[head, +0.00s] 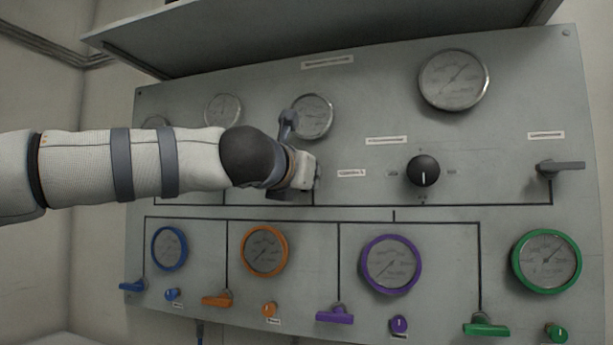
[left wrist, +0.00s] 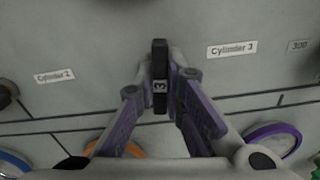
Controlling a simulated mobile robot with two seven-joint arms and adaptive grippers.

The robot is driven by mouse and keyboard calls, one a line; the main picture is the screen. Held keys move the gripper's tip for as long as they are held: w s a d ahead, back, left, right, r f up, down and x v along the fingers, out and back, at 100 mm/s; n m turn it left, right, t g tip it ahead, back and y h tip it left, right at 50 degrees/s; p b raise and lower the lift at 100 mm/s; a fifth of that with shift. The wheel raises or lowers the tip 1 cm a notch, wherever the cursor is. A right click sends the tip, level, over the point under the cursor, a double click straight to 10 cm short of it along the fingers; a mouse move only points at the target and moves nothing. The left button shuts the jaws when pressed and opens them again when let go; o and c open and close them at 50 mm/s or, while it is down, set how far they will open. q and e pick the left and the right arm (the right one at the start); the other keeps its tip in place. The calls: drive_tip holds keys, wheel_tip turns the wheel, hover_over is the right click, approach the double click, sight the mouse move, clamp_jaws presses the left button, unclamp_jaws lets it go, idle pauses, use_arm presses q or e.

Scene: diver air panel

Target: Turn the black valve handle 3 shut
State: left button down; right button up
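The black valve handle 3 (left wrist: 160,76) stands upright in the left wrist view, with a white "3" on its face. My left gripper (left wrist: 161,72) has one finger on each side of it, and the fingertips appear to press against it. In the head view my left gripper (head: 311,178) is at the panel, just below an upper gauge (head: 312,117). The arm and gripper hide handle 3 there. A "Cylinder 3" label (left wrist: 231,50) is right of the handle. My right gripper is in neither view.
The grey panel (head: 375,130) has a black knob (head: 423,171) and another dark handle (head: 560,168) to the right. Below are blue, orange, purple (head: 391,265) and green (head: 547,262) gauges with matching handles. A shelf-like hood (head: 300,35) juts out above.

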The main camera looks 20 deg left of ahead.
use_arm(q)
drive_tip(key=shift+m, duration=0.3)
drive_tip(key=m, duration=0.7)
drive_tip(key=shift+r+m, duration=0.1)
drive_tip(key=shift+m, duration=0.2)
drive_tip(key=m, duration=0.4)
drive_tip(key=shift+a, duration=0.1)
drive_tip(key=shift+m, duration=2.1)
drive_tip(key=c, duration=1.7)
unclamp_jaws()
drive_tip(key=shift+s, duration=0.1)
